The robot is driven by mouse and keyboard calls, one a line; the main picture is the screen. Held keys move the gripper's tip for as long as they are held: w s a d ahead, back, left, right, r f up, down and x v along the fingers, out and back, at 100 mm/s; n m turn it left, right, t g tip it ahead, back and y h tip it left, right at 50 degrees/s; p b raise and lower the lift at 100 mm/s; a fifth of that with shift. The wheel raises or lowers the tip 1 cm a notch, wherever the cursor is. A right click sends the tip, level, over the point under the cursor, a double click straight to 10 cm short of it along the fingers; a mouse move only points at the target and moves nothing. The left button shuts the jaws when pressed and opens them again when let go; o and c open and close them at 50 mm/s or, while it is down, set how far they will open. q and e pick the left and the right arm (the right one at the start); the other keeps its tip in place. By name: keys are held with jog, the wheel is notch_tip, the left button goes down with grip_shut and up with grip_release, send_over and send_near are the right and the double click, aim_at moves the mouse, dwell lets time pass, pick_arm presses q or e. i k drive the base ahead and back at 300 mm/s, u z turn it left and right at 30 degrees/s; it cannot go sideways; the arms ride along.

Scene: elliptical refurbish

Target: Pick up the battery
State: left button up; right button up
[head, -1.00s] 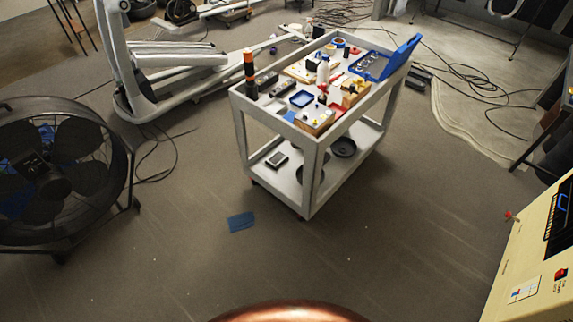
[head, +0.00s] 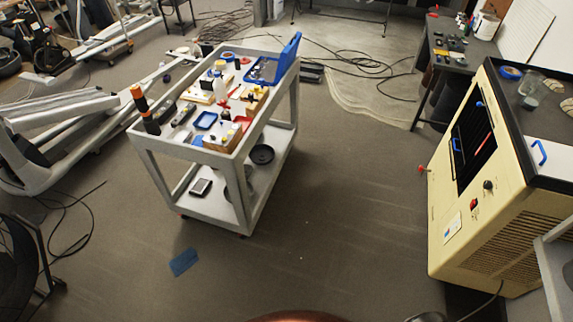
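I cannot pick out a battery for certain; the small objects in view are too small to tell apart. A grey two-shelf cart (head: 164,147) carries many small items on its top, including a dark cylinder with orange bands (head: 144,110), a blue tray (head: 206,120), a white bottle (head: 220,69) and an open blue case (head: 262,69). A dark flat device (head: 200,187) lies on its lower shelf. Neither of my grippers is in view.
A cream machine (head: 460,228) stands at the right. A dark workbench (head: 440,62) with small items is at the back right. Cables (head: 370,62) lie on the floor behind the cart. Exercise equipment (head: 60,120) is at the left. The floor (head: 330,220) between cart and machine is clear.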

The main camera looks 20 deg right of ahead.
aim_at(248, 170)
jog(key=z, duration=0.75)
jog(key=i, duration=0.75)
jog(key=z, duration=0.6)
jog(key=i, duration=0.85)
jog(key=u, duration=0.9)
jog(key=i, duration=0.9)
jog(key=u, duration=0.9)
